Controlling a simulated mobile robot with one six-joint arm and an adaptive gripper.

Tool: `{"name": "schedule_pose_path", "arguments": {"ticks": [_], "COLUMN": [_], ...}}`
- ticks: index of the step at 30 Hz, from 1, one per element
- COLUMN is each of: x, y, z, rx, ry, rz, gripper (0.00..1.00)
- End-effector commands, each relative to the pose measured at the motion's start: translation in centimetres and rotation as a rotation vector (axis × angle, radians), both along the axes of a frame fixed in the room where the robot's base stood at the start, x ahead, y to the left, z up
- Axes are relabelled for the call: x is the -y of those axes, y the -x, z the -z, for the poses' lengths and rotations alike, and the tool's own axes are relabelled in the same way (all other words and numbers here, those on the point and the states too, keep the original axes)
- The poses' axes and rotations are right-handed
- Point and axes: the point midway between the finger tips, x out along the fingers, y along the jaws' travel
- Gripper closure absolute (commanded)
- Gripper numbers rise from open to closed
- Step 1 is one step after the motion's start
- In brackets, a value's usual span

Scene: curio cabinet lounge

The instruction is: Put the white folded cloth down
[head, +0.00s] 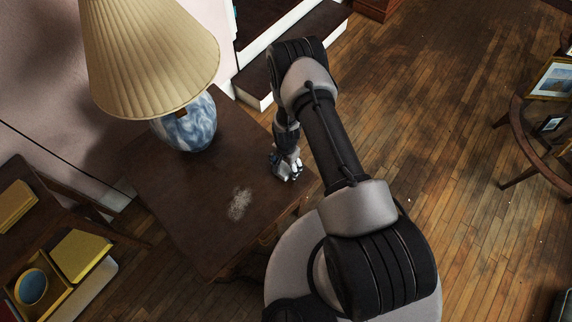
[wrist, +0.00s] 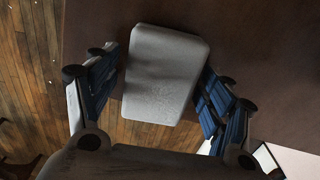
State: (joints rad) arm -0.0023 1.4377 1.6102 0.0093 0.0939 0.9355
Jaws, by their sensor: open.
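The white folded cloth (wrist: 165,72) shows in the wrist view as a pale grey-white, rounded block between the two fingers of my gripper (wrist: 160,64). The fingers are open, one on each side, close to the cloth's sides; I cannot tell whether either touches it. The cloth appears over the near edge of the dark wooden table (wrist: 265,60), its lower end seen against the floor. In the head view my gripper (head: 286,174) is low at the right edge of the tabletop (head: 190,225). The cloth cannot be made out there.
A lamp with a pleated cream shade (head: 150,55) and blue-white base (head: 187,125) stands at the table's back. A pale speckled patch (head: 239,204) marks the tabletop beside my gripper. A shelf with yellow books (head: 78,253) is at lower left. The tabletop's front is clear.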

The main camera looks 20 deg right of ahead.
Motion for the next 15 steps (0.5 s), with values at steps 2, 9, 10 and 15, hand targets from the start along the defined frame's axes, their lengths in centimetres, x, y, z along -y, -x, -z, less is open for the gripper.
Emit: {"name": "schedule_pose_path", "arguments": {"ticks": [2, 9, 10, 15], "x": [0.0, 0.0, 0.0, 0.0], "y": [0.0, 0.0, 0.0, -0.1], "z": [0.0, -0.2, -0.3, -2.7], "rx": [0.0, 0.0, 0.0, 0.002], "ry": [0.0, 0.0, 0.0, 0.0], "rz": [0.0, 0.0, 0.0, 0.0], "gripper": [0.24, 0.24, 0.24, 0.24]}}
